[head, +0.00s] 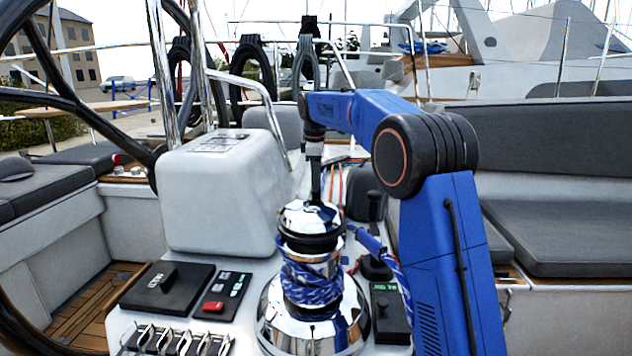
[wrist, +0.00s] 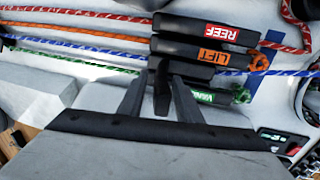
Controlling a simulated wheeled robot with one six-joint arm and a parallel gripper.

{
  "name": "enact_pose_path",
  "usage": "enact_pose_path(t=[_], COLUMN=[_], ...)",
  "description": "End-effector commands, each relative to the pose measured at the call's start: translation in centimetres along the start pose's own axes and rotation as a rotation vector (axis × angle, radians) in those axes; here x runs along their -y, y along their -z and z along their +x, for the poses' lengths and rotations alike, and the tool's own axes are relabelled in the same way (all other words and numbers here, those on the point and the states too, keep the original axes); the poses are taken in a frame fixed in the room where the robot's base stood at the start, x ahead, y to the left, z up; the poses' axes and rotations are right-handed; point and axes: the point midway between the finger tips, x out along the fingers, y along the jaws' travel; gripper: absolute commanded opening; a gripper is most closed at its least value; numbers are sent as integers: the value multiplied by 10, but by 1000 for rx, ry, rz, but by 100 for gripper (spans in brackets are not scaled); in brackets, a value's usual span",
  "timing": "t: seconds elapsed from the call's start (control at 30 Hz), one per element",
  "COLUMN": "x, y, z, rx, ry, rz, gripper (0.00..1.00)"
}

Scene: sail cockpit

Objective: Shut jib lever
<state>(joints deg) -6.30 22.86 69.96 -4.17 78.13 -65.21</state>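In the wrist view a dark lever (wrist: 162,92) stands up towards the camera between the two fingers of my gripper (wrist: 159,84). It is in line with the blue rope (wrist: 287,72); no label shows on it, so I take it for the jib lever. The fingers are apart on either side of it, and I see no clear contact. The lever tagged REEF (wrist: 195,27) and the lever tagged LIFT (wrist: 190,51) lie flat above it. In the head view my gripper (head: 314,180) points down behind the winch, and its fingertips and the levers are hidden.
The chrome winch (head: 312,290) with blue-white rope stands in front. A white pedestal (head: 218,190) is to its left, with the wheel beyond. A green-tagged lever (wrist: 205,97) lies beside the raised lever, partly behind a finger. Red rope (wrist: 90,18) and orange rope (wrist: 70,33) run alongside.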

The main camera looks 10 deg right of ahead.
Motion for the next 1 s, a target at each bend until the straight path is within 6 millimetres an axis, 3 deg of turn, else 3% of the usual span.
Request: enact_pose_path(t=[0.37, 0.5, 1.0], x=[0, 0, 8], y=[0, 0, 0], z=[4, 4, 3], rx=[0, 0, 0], ry=[-1, -1, -63], rz=[0, 0, 0], gripper=[31, 0, 0])
